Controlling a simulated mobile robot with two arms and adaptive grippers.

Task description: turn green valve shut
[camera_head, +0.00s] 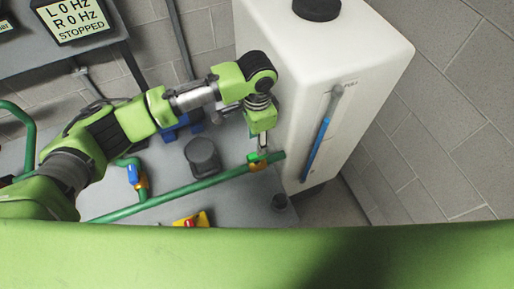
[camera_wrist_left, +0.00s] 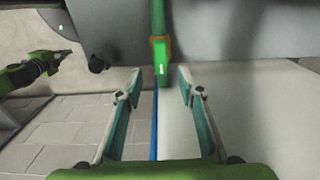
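The green valve (camera_head: 257,157) has a small green handle on an orange body. It sits on the green pipe (camera_head: 205,184) near the white tank. My left gripper (camera_head: 263,145) is right at the handle in the head view and partly covers it. In the left wrist view my left gripper (camera_wrist_left: 160,82) is open, with nothing between its fingers. The green valve handle (camera_wrist_left: 162,58) stands just beyond the fingertips, roughly centred between them. Contact cannot be told. A green arm with a dark end, probably my right gripper (camera_wrist_left: 64,56), shows small at the left; its fingers are unclear.
The white tank (camera_head: 300,60) with a blue level gauge (camera_head: 318,145) stands right beside my left gripper. A blue-handled valve (camera_head: 134,175) and a red-and-yellow switch (camera_head: 192,220) lie further left. A display (camera_head: 75,18) reads "STOPPED". Floor shows right of the tank.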

